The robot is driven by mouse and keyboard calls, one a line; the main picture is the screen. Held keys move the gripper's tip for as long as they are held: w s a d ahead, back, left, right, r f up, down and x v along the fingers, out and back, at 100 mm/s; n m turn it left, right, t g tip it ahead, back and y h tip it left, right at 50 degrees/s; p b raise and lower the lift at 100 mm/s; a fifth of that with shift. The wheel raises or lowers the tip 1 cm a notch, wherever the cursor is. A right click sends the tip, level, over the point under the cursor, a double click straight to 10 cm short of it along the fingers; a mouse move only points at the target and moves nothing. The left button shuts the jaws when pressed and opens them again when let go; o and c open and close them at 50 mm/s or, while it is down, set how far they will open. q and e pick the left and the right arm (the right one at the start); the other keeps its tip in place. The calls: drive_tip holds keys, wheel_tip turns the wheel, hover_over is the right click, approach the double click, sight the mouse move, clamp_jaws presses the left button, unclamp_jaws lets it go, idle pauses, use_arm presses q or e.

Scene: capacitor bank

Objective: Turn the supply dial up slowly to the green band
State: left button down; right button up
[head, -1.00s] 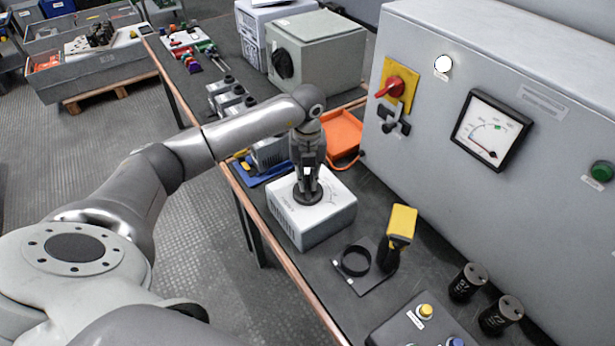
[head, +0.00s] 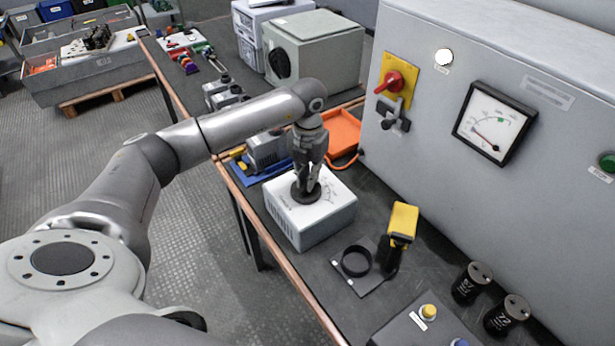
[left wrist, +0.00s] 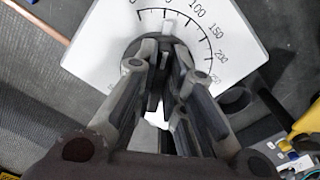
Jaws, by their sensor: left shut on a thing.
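The supply dial is a round black knob (head: 306,193) on top of a white box (head: 322,220) with a printed scale. My left gripper (head: 306,188) points down and is shut on the dial. In the left wrist view the fingers (left wrist: 160,100) cover most of the dial (left wrist: 130,50), and a pale mark shows near the low end of the scale. The meter (head: 494,124) on the grey cabinet has a small green band (head: 500,119). Its red needle points up and left, on the low side of that band. My right gripper is not in view.
A yellow-and-black tool (head: 401,225) and a ring holder (head: 356,262) stand right of the box. Two black capacitors (head: 472,283) are at the lower right. An orange tray (head: 343,130) lies behind. The cabinet (head: 440,160) bounds the bench on the right.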

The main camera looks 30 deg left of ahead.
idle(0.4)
use_arm(q)
drive_tip(key=c, duration=1.5)
unclamp_jaws()
drive_tip(key=shift+r, duration=0.1)
wheel_tip(320, 180, up, 12)
idle(0.4)
